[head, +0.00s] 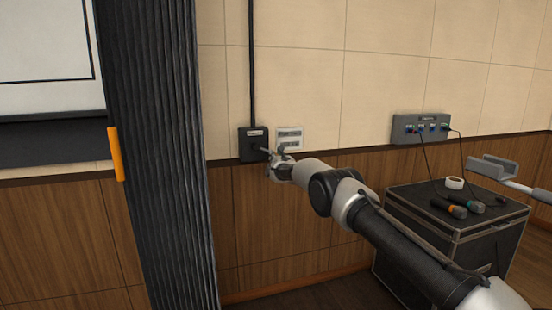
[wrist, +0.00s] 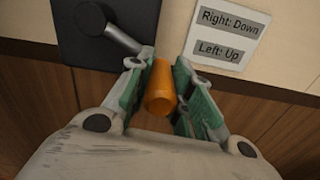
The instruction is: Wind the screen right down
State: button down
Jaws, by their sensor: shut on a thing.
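The screen (head: 45,60) is a white sheet with a dark border line at the upper left, partly hidden by a dark curtain. A black winder box (head: 253,146) with a small label is on the wall; its dark face shows in the wrist view (wrist: 85,30). A grey crank arm (wrist: 122,38) runs from it to an orange handle (wrist: 161,88). My gripper (head: 272,160) is at the box, and in the wrist view (wrist: 160,90) its green-padded fingers are shut on the orange handle, one on each side. The label plate (wrist: 225,32) reads "Right: Down" and "Left: Up".
The dark pleated curtain (head: 160,150), with an orange strip (head: 115,154) at its edge, hangs left of the box. A black case (head: 460,225) with microphones and a tape roll stands at right. A grey socket panel (head: 420,128) is on the wall above it.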

jog(key=shift+d+f, duration=0.2)
jog(key=shift+f, duration=0.1)
jog(key=c, duration=1.2)
grip_release()
jog(key=shift+w, duration=0.1)
jog(key=shift+c, duration=0.2)
jog(key=shift+r, duration=0.15)
jog(key=shift+a, duration=0.1)
jog(key=shift+r, duration=0.25)
notch_tip(320, 180, up, 10)
jog(key=shift+f, duration=0.25)
